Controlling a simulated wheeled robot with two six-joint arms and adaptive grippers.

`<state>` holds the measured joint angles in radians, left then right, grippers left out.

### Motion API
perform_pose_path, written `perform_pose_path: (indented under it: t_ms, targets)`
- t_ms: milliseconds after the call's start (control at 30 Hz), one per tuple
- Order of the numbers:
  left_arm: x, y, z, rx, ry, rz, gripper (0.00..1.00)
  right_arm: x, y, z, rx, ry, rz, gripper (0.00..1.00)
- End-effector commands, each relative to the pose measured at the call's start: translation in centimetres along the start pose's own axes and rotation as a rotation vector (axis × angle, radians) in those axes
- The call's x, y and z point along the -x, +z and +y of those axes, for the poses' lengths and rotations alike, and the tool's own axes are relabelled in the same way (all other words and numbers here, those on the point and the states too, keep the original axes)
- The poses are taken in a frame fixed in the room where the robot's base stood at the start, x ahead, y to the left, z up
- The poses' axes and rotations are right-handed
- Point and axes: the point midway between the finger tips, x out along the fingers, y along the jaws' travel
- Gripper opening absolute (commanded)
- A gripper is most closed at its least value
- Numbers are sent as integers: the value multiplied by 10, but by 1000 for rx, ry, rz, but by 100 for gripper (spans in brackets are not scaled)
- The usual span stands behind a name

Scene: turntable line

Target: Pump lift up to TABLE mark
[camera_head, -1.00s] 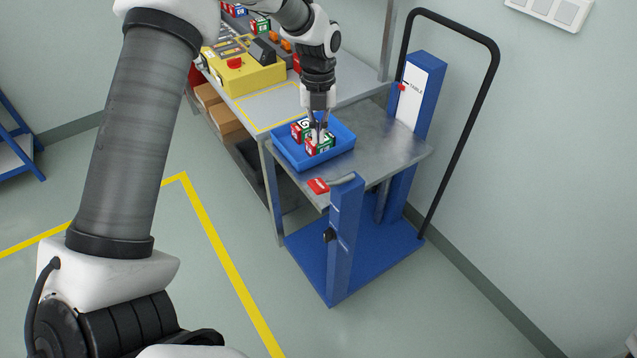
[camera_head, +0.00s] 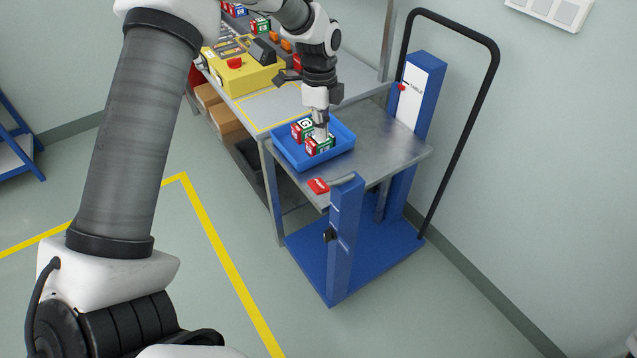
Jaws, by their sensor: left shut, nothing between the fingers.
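The pump lift has a grey metal top (camera_head: 392,150), a blue base (camera_head: 378,255) and blue posts. Its red pump handle (camera_head: 318,186) sits at the near left corner of the top. On the back post, a white scale (camera_head: 421,84) carries the word TABLE, and a red pointer (camera_head: 402,87) stands beside that word, about level with it. A blue tray (camera_head: 337,162) on the top holds small red, green and white boxes (camera_head: 302,129). My left gripper (camera_head: 321,133) is shut and empty, low over the boxes; contact cannot be told. My right gripper is out of view.
A grey table (camera_head: 268,105) adjoins the lift, with a yellow control box (camera_head: 243,75) bearing a red button. A black push handle (camera_head: 470,130) rises at the right. The floor at the front is clear, with a yellow line (camera_head: 215,240).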

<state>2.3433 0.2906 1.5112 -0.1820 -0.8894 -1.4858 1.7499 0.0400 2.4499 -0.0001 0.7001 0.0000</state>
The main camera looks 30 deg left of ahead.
Motion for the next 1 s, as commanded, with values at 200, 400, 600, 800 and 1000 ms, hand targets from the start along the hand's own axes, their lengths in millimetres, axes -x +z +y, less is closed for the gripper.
perform_pose_path:
  t_ms: [200,400,600,800,1000]
  targets:
    - [4,-4,-4,714,3,20,0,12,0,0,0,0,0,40]
    - [4,-7,-5,1384,36,21,0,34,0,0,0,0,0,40]
    - [5,-8,5,1989,101,-47,0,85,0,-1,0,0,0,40]
    - [-16,-4,23,1993,141,-129,0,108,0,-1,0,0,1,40]
    - [-23,-3,24,1991,144,-136,0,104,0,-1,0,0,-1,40]
